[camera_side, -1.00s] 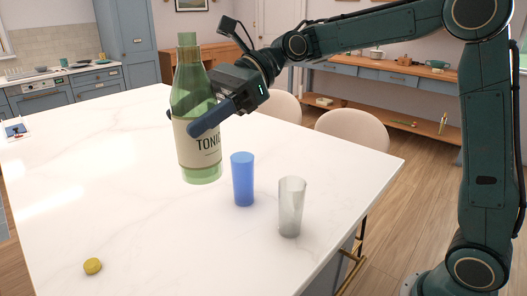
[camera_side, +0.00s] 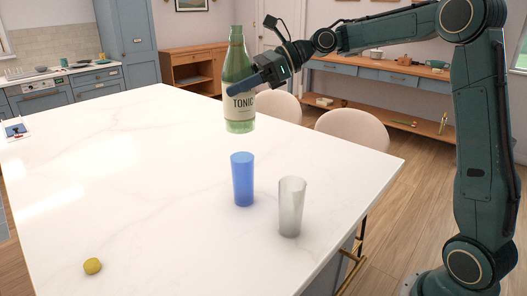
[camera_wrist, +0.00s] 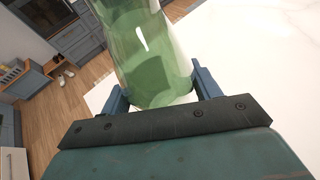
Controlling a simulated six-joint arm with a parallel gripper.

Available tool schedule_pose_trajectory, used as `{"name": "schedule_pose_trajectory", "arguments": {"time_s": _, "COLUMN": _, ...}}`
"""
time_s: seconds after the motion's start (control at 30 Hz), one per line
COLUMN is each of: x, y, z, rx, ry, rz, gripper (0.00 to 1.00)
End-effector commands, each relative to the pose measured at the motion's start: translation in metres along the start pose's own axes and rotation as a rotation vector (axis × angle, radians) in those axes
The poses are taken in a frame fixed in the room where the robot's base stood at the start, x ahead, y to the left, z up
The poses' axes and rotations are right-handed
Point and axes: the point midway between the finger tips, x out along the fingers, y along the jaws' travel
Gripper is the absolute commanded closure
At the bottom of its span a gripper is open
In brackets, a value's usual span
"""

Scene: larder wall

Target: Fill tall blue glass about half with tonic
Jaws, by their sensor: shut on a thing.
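A green glass bottle with a pale label reading TONIC (camera_side: 240,104) is held upright by my gripper (camera_side: 244,86), whose fingers are shut around it. In the side view the bottle appears above and behind the tall blue glass (camera_side: 243,180); it looks raised off the counter. In the wrist view the green bottle (camera_wrist: 150,50) sits between my two fingers (camera_wrist: 158,88). The blue glass stands upright on the white counter; its inside is hard to see from here. The wrist view does not show the glass.
A clear greyish glass (camera_side: 291,207) stands just right of the blue glass. A small yellow-green round thing (camera_side: 92,266) lies at the front left of the white counter (camera_side: 140,200). Pale chairs (camera_side: 352,130) stand behind the counter's far edge.

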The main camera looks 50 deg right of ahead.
Motion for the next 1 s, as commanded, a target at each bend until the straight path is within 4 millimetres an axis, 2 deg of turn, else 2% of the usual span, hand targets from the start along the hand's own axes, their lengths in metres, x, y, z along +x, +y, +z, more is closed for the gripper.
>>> {"name": "schedule_pose_trajectory", "arguments": {"time_s": 0.1, "x": -0.018, "y": -0.022, "z": -0.005, "rx": 0.020, "ry": -0.004, "rz": -0.059, "gripper": 0.88}}
{"name": "schedule_pose_trajectory", "arguments": {"time_s": 0.4, "x": -0.049, "y": -0.057, "z": -0.018, "rx": 0.061, "ry": -0.005, "rz": -0.156, "gripper": 0.88}}
{"name": "schedule_pose_trajectory", "arguments": {"time_s": 0.73, "x": -0.076, "y": -0.083, "z": -0.029, "rx": 0.092, "ry": -0.006, "rz": -0.234, "gripper": 0.88}}
{"name": "schedule_pose_trajectory", "arguments": {"time_s": 1.0, "x": -0.088, "y": -0.093, "z": -0.035, "rx": 0.106, "ry": -0.006, "rz": -0.266, "gripper": 0.88}}
